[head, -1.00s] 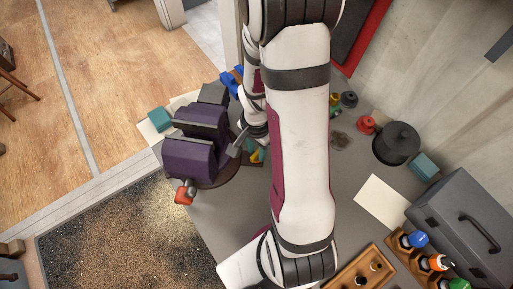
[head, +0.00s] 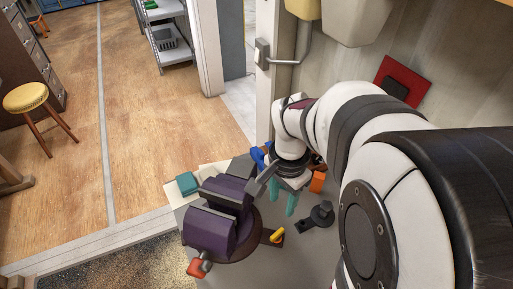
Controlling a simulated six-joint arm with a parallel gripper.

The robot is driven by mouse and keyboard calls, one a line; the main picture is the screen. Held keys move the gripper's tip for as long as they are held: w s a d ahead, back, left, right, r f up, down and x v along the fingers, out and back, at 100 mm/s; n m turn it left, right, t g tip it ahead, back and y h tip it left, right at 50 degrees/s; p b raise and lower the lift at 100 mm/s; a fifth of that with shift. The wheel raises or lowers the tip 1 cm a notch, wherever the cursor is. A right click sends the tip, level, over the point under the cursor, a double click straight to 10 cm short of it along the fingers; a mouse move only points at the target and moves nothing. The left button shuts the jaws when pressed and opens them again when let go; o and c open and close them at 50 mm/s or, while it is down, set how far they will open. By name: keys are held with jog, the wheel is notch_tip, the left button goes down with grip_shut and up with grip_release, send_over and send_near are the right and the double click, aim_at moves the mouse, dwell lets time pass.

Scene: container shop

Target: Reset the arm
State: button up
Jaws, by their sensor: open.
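My white arm comes in from the right of the head view and ends in my gripper (head: 283,197), which points down over the grey bench. Its two teal fingers are apart, with nothing seen between them. The gripper is just right of a purple vise (head: 212,232) and appears close to its grey jaw parts. I cannot tell whether they touch. My own arm hides much of the bench on the right.
A black part (head: 320,214), an orange block (head: 318,182) and a yellow piece (head: 277,235) lie near the gripper. A blue item (head: 258,157) is behind it. A teal block (head: 187,183) is at the bench's left corner. A stool (head: 28,97) stands on the floor.

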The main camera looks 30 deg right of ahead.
jog(key=shift+r, duration=0.35)
jog(key=s+a+r+n+y, duration=0.1)
jog(key=s+a+r+n, duration=0.2)
jog(key=s+a+n, duration=0.6)
jog(key=s+a, duration=0.3)
jog(key=a, duration=0.1)
jog(key=shift+a+y, duration=0.4)
